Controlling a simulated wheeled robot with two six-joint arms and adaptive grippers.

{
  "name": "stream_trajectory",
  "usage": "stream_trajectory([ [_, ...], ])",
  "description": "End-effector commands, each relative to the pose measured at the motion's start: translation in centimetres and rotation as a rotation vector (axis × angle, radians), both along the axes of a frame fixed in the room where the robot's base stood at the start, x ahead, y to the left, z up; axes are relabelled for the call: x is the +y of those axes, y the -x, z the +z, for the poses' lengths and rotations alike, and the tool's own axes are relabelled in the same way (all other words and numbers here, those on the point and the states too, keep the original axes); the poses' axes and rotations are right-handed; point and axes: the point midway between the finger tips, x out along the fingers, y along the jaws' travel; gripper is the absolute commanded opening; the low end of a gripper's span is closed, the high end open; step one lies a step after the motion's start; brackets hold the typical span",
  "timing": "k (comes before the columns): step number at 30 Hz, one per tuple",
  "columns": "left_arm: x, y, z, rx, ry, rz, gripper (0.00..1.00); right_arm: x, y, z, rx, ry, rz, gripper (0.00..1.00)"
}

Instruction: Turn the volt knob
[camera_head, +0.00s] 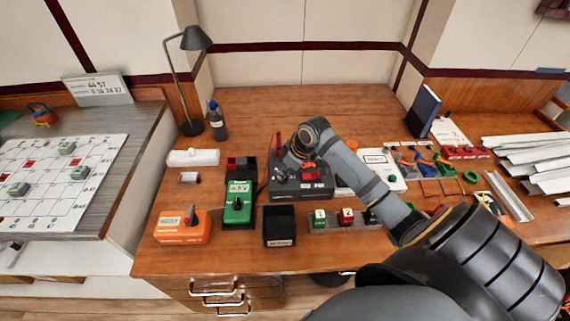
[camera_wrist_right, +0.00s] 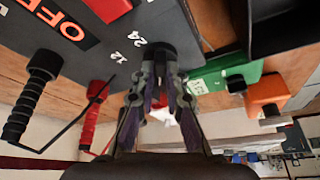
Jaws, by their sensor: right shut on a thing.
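The volt knob (camera_wrist_right: 158,48) is a small black knob on a dark grey box (camera_wrist_right: 85,60), beside the white marks 12 and 24. In the right wrist view my right gripper (camera_wrist_right: 162,72) is shut on it, its fingers on either side of the knob. In the head view the dark box (camera_head: 315,190) stands in the middle of the desk, and my right gripper (camera_head: 298,160) is over it. The gripper and arm hide the knob and much of the box there. My left gripper is in neither view.
A green meter (camera_head: 238,210) stands left of the box, with an orange device (camera_head: 182,227) farther left. A black open bin (camera_head: 279,228) is in front. Black (camera_wrist_right: 30,95) and red (camera_wrist_right: 93,112) plugs rise from the box. Desk wood behind the box is clear.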

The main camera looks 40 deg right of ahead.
Motion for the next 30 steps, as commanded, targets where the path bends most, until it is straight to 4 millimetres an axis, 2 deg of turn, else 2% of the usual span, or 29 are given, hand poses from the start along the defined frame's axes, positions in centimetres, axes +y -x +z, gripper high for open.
stream_trajectory([
  [1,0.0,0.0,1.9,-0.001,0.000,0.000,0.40,0.2,0.1,0.9,0.004,-0.005,-0.041,0.00],
  [12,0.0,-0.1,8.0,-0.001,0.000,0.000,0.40,0.4,0.2,0.9,0.004,-0.004,-0.395,0.00],
  [21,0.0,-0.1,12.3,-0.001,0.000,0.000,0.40,0.6,0.1,0.8,0.004,-0.004,-0.680,0.00],
  [30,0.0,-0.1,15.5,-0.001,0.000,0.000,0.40,0.8,0.0,0.5,0.002,-0.003,-0.962,0.00],
])
